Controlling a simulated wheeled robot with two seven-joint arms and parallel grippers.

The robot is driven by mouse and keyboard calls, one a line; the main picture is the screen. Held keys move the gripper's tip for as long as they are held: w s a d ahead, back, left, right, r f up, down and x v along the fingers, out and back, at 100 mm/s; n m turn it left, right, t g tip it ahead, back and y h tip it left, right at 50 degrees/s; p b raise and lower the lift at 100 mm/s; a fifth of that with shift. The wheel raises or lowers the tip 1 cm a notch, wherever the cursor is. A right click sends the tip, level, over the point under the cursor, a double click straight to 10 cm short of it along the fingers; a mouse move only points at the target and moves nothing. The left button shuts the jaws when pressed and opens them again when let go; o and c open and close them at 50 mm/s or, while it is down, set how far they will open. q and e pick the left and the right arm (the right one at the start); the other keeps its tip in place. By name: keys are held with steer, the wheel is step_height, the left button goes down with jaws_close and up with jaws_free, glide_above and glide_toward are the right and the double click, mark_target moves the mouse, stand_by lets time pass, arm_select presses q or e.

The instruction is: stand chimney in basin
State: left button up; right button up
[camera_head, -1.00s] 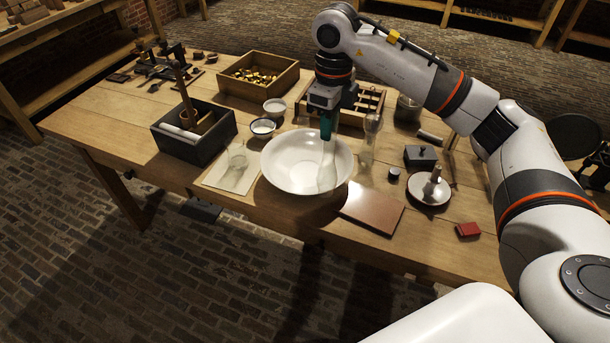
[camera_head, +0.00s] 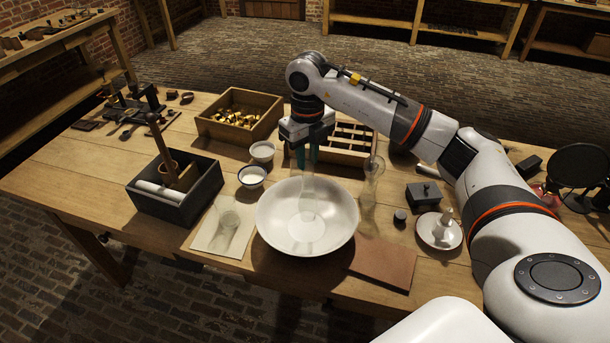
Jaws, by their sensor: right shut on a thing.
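The white basin (camera_head: 272,228) is a wide round bowl near the table's front edge. My right gripper (camera_head: 307,160) points down over the basin's far part and is shut on a clear glass chimney (camera_head: 306,202). The chimney is upright and faint against the white bowl, with its lower end over the basin's middle. I cannot tell whether it touches the bottom. A second tall clear glass piece (camera_head: 371,188) stands on the table just right of the basin. My left gripper is not in view.
A clear glass jar (camera_head: 229,222) stands on a pale sheet left of the basin. Two small bowls (camera_head: 251,176) (camera_head: 262,151) and a dark tool box (camera_head: 206,193) lie beyond it. A brown tile (camera_head: 383,263) is at front right, beside a saucer (camera_head: 440,241).

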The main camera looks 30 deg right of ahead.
mark_target(306, 171)
steer(key=shift+f, duration=0.7)
steer(key=f+p, duration=0.1)
steer(key=f, duration=0.2)
steer(key=shift+w+f, duration=0.1)
steer(key=shift+w, duration=0.1)
steer(key=shift+f, duration=0.25)
steer(key=o, duration=1)
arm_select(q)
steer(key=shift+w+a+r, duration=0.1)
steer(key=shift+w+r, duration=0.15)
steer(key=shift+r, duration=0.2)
